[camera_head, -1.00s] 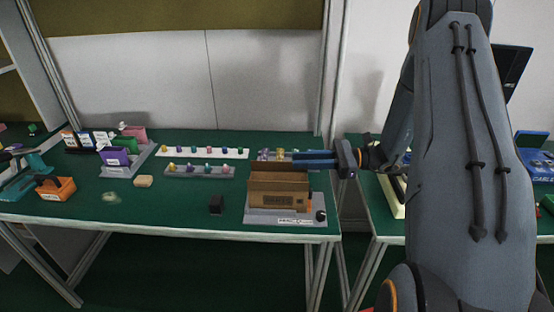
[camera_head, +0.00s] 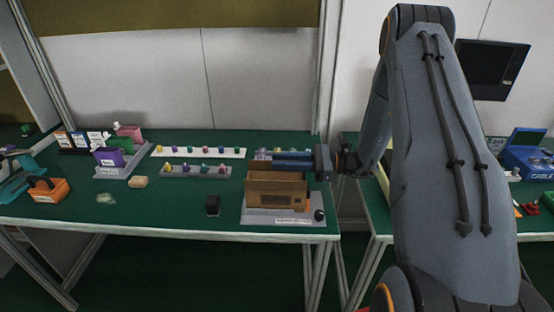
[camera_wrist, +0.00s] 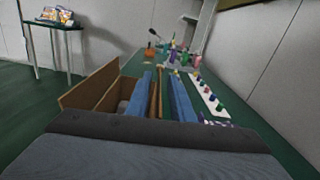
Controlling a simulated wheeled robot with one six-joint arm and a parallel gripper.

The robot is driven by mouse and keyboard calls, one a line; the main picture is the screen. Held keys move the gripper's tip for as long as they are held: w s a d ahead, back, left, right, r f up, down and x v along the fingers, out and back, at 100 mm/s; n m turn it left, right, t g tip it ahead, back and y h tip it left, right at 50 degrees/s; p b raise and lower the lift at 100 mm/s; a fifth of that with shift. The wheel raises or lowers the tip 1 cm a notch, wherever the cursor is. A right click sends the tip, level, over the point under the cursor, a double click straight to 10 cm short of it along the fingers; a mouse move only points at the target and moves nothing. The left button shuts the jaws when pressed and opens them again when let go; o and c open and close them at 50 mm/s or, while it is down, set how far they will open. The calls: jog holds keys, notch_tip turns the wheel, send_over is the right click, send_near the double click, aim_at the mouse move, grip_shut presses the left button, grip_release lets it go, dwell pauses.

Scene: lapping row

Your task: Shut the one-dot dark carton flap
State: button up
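A brown cardboard carton (camera_head: 277,199) stands on a grey base near the right end of the green table, with its top open. In the wrist view its raised flap (camera_wrist: 88,86) leans outward on the left. A thin brown flap edge (camera_wrist: 156,95) runs between my two blue fingers. My gripper (camera_head: 287,158) is at the carton's back upper side, its fingers level and pointing left. The fingers are apart, with narrow gaps beside the flap edge. The dot marks on the flaps are too small to make out. My fingers hide part of the carton's back.
A black knob (camera_head: 319,215) sits at the base's right corner. A small black block (camera_head: 213,205) stands left of the carton. Behind are a grey rack (camera_head: 196,171) and a white strip (camera_head: 198,152) with small coloured pieces.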

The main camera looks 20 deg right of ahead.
jog(key=shift+x, duration=0.9)
jog(key=shift+c, duration=0.4)
grip_shut()
jog(key=shift+s+n, duration=0.15)
jog(key=shift+n, duration=0.25)
jog(key=n, duration=0.1)
jog(key=s+n+b, duration=0.1)
jog(key=n, duration=0.1)
jog(key=shift+a+f+b, duration=0.2)
jog(key=shift+b, duration=0.1)
jog(key=shift+s+a+f+n+b, duration=0.15)
jog(key=shift+s+n+b, duration=0.2)
jog(key=shift+n, duration=0.6)
jog(key=shift+s+f+n+b, duration=0.15)
jog(key=shift+n+b, duration=0.25)
jog(key=shift+n, duration=0.55)
